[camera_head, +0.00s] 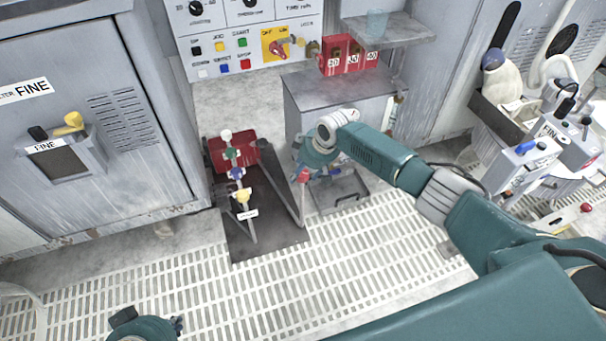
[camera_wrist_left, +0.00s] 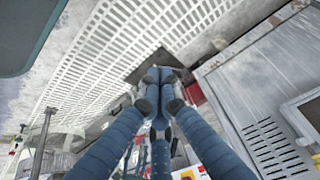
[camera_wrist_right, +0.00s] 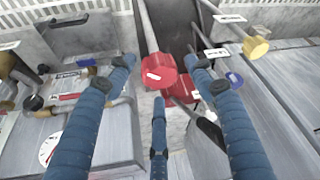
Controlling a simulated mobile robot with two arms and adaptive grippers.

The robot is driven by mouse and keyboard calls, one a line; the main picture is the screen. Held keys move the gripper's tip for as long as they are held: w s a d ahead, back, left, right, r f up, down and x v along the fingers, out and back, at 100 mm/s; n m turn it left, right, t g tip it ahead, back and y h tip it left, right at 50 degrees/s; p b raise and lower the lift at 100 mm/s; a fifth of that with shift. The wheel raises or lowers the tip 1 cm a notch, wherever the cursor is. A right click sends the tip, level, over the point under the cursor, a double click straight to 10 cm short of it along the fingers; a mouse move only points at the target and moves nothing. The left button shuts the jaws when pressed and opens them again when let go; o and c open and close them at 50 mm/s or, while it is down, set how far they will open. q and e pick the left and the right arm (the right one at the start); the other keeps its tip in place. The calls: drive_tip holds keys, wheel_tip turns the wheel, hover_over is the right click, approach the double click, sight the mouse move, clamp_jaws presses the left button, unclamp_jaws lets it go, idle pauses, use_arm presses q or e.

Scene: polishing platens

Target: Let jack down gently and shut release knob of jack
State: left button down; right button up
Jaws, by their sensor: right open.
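A red knob (camera_wrist_right: 160,70) on a long rod lies between the spread fingers of my right gripper (camera_wrist_right: 160,75), with no visible grip on it. The same red knob (camera_head: 303,174) shows just below my right gripper (camera_head: 313,160) in the head view. Beside it stands a lever rack with white, green, blue (camera_head: 237,173) and yellow (camera_head: 243,196) knobs on a dark base plate (camera_head: 265,235). I cannot tell which part is the jack or its release knob. My left gripper (camera_wrist_left: 158,75) has its fingertips together, empty, over the floor; its wrist shows at the head view's lower left.
A grey cabinet (camera_head: 340,90) with red numbered boxes (camera_head: 350,55) stands behind the right gripper. A grey machine marked FINE (camera_head: 60,90) is on the left. In the right wrist view, pipes and a gauge (camera_wrist_right: 48,148) lie left of the fingers. The slatted floor (camera_head: 200,280) is clear in front.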

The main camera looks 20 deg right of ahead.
drive_tip(key=shift+w+f, duration=0.1)
drive_tip(key=shift+f, duration=0.25)
use_arm(q)
drive_tip(key=shift+w+d+r+t, duration=0.1)
drive_tip(key=shift+w+t, duration=0.05)
drive_tip(key=shift+w, duration=0.2)
drive_tip(key=shift+w+d+r+t, duration=0.1)
drive_tip(key=shift+w+t, duration=0.05)
drive_tip(key=shift+w, duration=0.2)
